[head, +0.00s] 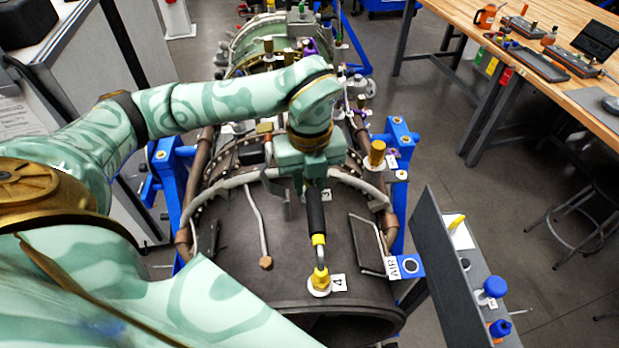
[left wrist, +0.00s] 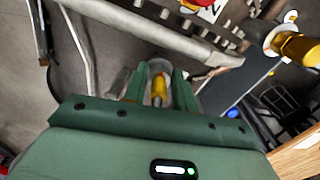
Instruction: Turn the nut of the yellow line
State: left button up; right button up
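The yellow line runs down the front of the brown turbine casing (head: 300,235) in the head view. It shows a black sleeve (head: 315,212), a yellow collar, a short bent metal tube and a yellow nut (head: 320,279) beside the label 4. My left gripper (head: 308,184) is over the casing, at the upper end of the black sleeve, above the nut in the picture. In the left wrist view its two green fingers (left wrist: 160,85) are apart, with a yellow part (left wrist: 159,86) visible between them. Contact cannot be told. My right gripper is out of view.
A brass-coloured knob (head: 376,153) stands right of my left gripper. A blue frame (head: 172,195) supports the turbine. A grey panel (head: 440,265) stands to the right. A wooden workbench (head: 545,60) with tools is at the upper right, with open floor before it.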

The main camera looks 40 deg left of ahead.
pick_arm(q)
jog(key=c, duration=0.4)
jog(key=shift+c, duration=0.2)
jog(key=shift+m, duration=0.4)
jog(key=m+b, duration=0.1)
jog(key=m, duration=0.3)
jog(key=shift+w+m, duration=0.1)
jog(key=shift+m, duration=0.2)
jog(key=shift+d+m+b, duration=0.2)
jog(key=shift+m+b, duration=0.25)
jog(key=shift+m, duration=1.55)
jog(key=shift+r, duration=0.1)
jog(key=o, duration=1)
